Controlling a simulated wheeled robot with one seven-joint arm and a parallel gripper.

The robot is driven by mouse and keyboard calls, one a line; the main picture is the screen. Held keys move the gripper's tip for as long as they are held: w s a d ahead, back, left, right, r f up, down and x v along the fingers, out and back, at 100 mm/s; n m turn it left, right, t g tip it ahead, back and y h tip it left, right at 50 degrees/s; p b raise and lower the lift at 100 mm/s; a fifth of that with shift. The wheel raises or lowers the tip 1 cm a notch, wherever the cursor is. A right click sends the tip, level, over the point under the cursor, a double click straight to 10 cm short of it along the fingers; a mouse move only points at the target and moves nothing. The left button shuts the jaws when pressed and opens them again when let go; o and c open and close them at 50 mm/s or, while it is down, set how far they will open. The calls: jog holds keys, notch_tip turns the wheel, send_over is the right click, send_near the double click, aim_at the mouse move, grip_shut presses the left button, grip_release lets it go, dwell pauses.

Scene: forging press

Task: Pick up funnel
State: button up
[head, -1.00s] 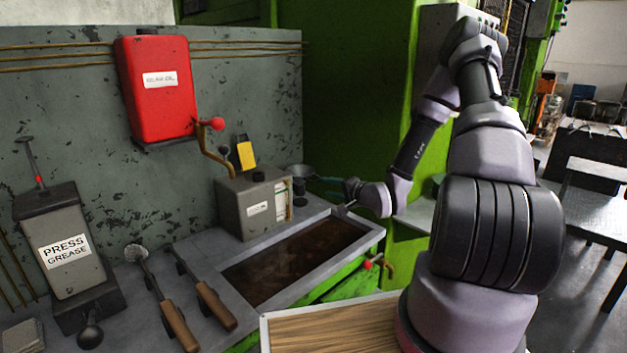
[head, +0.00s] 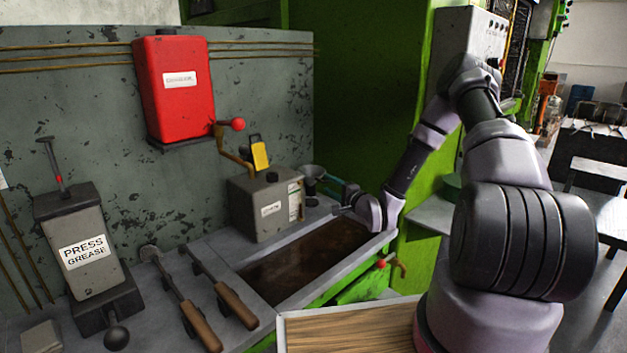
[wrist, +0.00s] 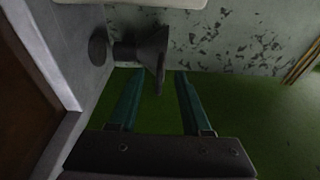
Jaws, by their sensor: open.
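The dark grey funnel (head: 312,173) stands upright at the back of the bench, just right of a grey box. In the wrist view the funnel (wrist: 152,52) lies sideways in the picture, with its wide mouth to the right and a dark round foot against the bench on the left. My gripper (head: 327,183) is at the funnel's right side. In the wrist view its two teal fingers (wrist: 155,73) are apart, and part of the funnel's rim shows between their tips. I cannot tell whether a finger touches the funnel.
The grey box (head: 268,205) stands close left of the funnel. A sunken dark trough (head: 300,262) lies in front of it. A red tank (head: 175,90) with a crank hangs on the wall. A press grease dispenser (head: 82,245) and two wooden-handled tools (head: 238,305) are at left.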

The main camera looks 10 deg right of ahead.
aim_at(325, 182)
jog(key=shift+x, duration=1.55)
grip_shut()
jog(key=shift+f, duration=0.1)
